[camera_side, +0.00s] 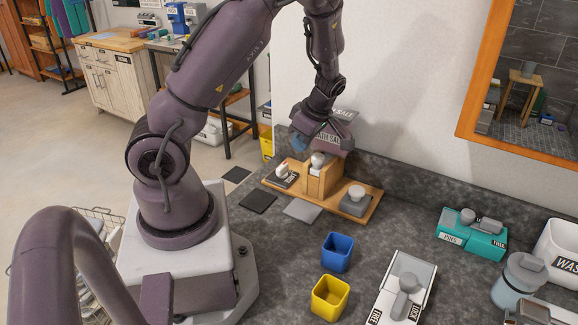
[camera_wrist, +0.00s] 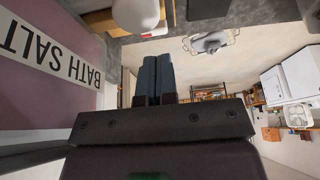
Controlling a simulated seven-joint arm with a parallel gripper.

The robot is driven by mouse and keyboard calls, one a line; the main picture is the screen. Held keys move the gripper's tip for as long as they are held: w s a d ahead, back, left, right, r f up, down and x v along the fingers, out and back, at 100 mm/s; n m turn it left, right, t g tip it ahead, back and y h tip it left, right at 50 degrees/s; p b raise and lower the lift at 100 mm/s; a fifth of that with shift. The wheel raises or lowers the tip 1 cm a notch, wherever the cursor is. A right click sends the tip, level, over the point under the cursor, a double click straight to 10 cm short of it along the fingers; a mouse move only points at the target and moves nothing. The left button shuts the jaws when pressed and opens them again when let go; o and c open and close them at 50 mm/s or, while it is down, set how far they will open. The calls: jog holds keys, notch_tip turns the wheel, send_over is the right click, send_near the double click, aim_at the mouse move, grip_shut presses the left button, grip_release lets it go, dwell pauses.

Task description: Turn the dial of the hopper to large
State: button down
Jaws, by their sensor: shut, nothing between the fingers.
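The hopper (camera_side: 328,137) is a mauve bin with a white label at the back of the counter. In the wrist view its mauve wall (camera_wrist: 40,110) fills the left side, labelled BATH SALT. My gripper (camera_wrist: 157,58) has its two blue-grey fingers together and empty, beside that wall. In the side view the blue fingers (camera_side: 299,144) show at the hopper's left edge. A white rounded knob (camera_side: 318,159) shows below the hopper; a white round shape (camera_wrist: 136,14) lies beyond the fingertips in the wrist view. I cannot tell which part is the dial or read its setting.
A wooden board (camera_side: 371,208) carries a wooden holder (camera_side: 321,184), a dark plate with a white piece (camera_side: 283,173) and a grey block (camera_side: 355,206). Blue (camera_side: 338,254) and yellow (camera_side: 330,298) cups stand in front. A teal box (camera_side: 470,240) is at right.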

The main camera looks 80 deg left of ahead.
aim_at(280, 174)
jog(key=x, duration=0.9)
jog(key=shift+s+d+m+t, duration=0.1)
jog(key=shift+s+m+t, duration=0.1)
jog(key=shift+m, duration=0.45)
jog(key=shift+s+m+t, duration=0.15)
jog(key=shift+m+t, duration=0.05)
jog(key=shift+m, duration=0.45)
jog(key=m, duration=0.1)
jog(key=s+m+t+y, duration=0.1)
jog(key=m, duration=0.1)
jog(key=m+t, duration=0.1)
jog(key=m, duration=0.1)
jog(key=s+m, duration=0.1)
jog(key=m, duration=0.1)
jog(key=m+t, duration=0.1)
jog(key=m, duration=0.1)
jog(key=shift+s+a+m+t, duration=0.3)
jog(key=shift+a+m, duration=0.1)
jog(key=shift+s+a, duration=0.15)
dwell(0.4)
dwell(0.6)
